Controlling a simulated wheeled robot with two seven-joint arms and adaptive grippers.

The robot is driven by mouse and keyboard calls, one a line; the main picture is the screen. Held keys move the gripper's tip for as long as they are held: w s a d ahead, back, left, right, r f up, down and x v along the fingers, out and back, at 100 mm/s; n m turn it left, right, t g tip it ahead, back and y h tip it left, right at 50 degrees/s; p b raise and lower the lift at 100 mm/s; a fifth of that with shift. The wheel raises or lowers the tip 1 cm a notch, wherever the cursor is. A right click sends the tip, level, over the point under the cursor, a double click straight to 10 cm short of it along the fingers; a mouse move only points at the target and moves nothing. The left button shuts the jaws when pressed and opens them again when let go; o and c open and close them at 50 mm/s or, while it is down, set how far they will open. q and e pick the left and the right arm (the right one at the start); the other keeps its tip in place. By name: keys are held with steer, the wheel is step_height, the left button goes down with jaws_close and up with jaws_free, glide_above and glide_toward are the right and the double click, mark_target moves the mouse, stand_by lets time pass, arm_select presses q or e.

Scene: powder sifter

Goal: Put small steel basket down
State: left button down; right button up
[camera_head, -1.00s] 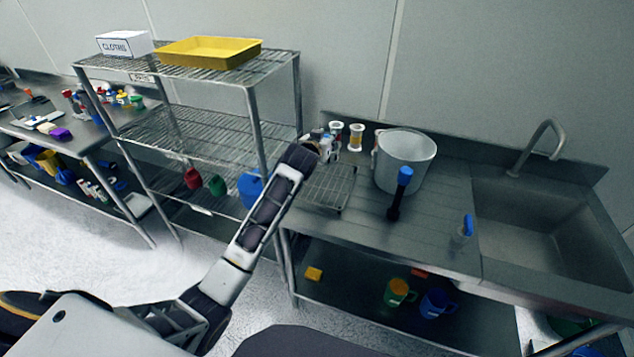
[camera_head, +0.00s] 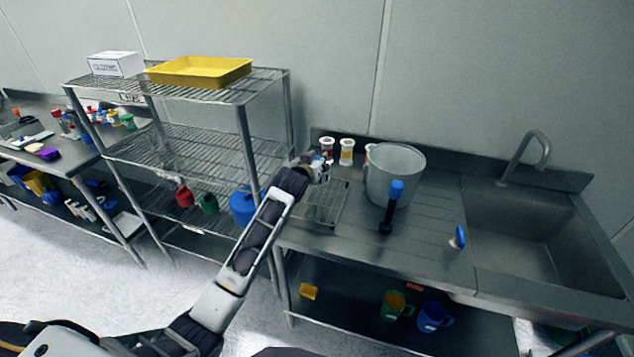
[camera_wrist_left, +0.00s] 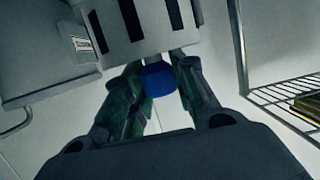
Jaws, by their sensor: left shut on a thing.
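Whether the basket touches anything below cannot be told. My right gripper is out of view.
Small jars (camera_head: 346,152) stand behind. The sink (camera_head: 520,240) is at right, the wire shelving (camera_head: 190,150) at left.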

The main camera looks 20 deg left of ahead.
arm_select(q)
steer(key=shift+f, duration=1.8)
steer(key=shift+f, duration=1.9)
steer(key=shift+f, duration=0.15)
steer(key=c, duration=1.2)
jaws_free()
steer(key=shift+o, duration=0.2)
steer(key=shift+s, duration=0.1)
steer(key=v, duration=1.2)
